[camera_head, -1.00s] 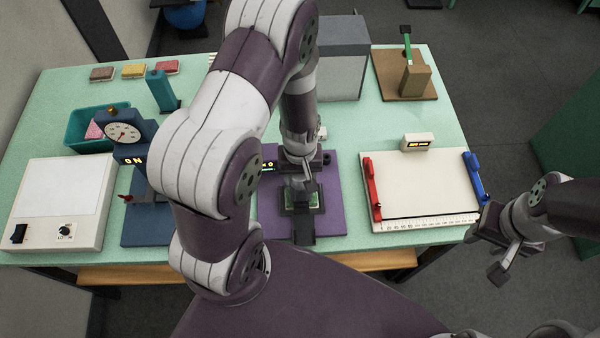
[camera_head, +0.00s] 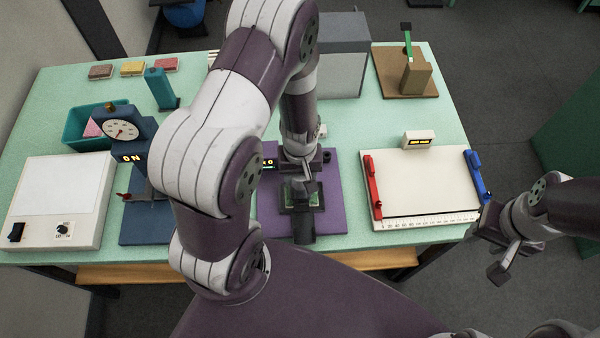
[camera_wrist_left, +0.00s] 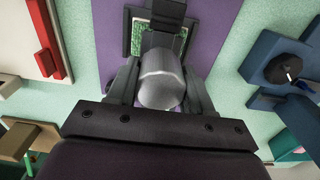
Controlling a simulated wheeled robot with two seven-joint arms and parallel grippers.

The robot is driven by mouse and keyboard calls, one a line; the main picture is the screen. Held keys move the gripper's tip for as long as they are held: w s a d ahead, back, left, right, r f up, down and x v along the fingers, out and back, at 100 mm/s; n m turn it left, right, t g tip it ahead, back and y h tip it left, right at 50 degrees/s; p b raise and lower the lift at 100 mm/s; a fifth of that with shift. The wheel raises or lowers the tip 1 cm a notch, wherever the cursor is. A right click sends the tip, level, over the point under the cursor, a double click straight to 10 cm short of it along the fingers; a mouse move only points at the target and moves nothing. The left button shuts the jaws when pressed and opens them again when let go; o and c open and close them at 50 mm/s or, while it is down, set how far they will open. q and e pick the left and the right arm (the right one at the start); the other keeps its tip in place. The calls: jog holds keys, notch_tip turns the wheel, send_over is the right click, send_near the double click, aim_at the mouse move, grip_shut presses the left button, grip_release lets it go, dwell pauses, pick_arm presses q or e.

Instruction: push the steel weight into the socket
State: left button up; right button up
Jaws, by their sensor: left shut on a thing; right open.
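My left gripper (camera_head: 302,182) is above the purple base (camera_head: 334,217), pointing down. In the left wrist view it (camera_wrist_left: 160,92) is shut on a grey steel weight (camera_wrist_left: 160,85), a rounded cylinder between its two fingers. In the head view I cannot make out the weight behind the gripper. A dark frame with a green panel (camera_wrist_left: 139,38) lies just beyond the weight on the purple base. I cannot tell which part is the socket or whether the weight touches it. My right gripper (camera_head: 494,255) is open and empty, off the table's right front edge.
A cream board (camera_head: 418,185) with red and blue side handles stands right of the purple base. A blue dial press (camera_head: 125,130) and a white switch box (camera_head: 60,200) stand to the left. A grey box (camera_head: 345,60) is behind my left arm.

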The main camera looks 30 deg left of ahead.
pick_arm(q)
jog(key=shift+f, duration=0.3)
jog(key=o, duration=1.2)
jog(key=shift+o, duration=0.2)
jog(key=shift+r+b, duration=0.35)
jog(key=shift+r, duration=0.05)
notch_tip(320, 180, up, 11)
jog(key=shift+s+r+b, duration=0.1)
jog(key=shift+b, duration=0.75)
jog(key=shift+r, duration=0.35)
